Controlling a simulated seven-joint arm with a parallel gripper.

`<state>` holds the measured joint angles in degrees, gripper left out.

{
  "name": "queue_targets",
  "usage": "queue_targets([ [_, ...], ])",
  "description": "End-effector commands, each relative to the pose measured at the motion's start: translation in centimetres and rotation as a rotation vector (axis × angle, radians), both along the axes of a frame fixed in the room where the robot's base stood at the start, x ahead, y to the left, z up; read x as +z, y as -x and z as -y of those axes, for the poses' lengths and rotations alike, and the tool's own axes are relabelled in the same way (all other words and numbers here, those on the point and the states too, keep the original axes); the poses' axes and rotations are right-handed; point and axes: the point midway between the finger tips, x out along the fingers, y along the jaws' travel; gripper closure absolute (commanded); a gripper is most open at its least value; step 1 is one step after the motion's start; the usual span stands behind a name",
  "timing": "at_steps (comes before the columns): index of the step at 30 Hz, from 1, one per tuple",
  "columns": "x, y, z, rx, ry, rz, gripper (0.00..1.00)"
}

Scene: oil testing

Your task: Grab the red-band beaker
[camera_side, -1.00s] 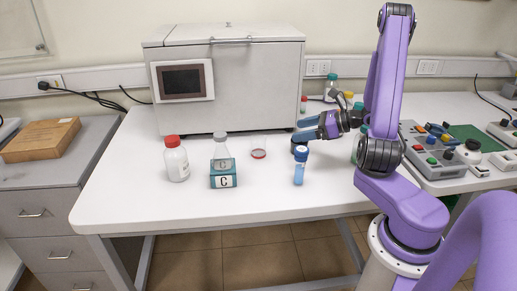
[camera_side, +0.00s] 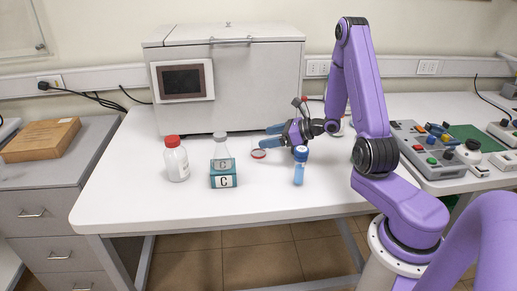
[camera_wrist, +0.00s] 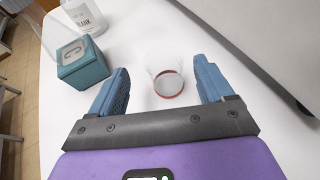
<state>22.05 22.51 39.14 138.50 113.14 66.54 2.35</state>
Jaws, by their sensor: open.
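The red-band beaker (camera_side: 259,154) is a small clear glass with a red ring at its base. It stands upright on the white table in front of the grey machine. My gripper (camera_side: 272,137) is low over the table at the beaker's right, its blue fingers pointing left toward it. In the wrist view the beaker (camera_wrist: 168,83) lies between the lines of the two spread fingers, around or just beyond the tips. My gripper (camera_wrist: 160,82) is open and empty, and I see no contact with the glass.
A teal block marked C (camera_side: 223,180) with a clear flask (camera_side: 221,150) stands left of the beaker. A red-capped white bottle (camera_side: 176,160) is further left. A blue-capped tube (camera_side: 300,166) stands close in front of my gripper. The grey machine (camera_side: 230,85) is behind.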

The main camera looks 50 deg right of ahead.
Motion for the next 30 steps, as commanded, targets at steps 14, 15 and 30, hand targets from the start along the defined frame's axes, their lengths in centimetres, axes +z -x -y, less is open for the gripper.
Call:
queue_targets([
  [14,-2.4,-4.3,-1.2,0.001,0.001,0.0,0.2],
  [15,-2.4,-4.3,-1.3,0.001,0.001,0.0,0.2],
  [30,-2.4,-4.3,-1.2,0.001,-0.001,0.001,0.75],
])
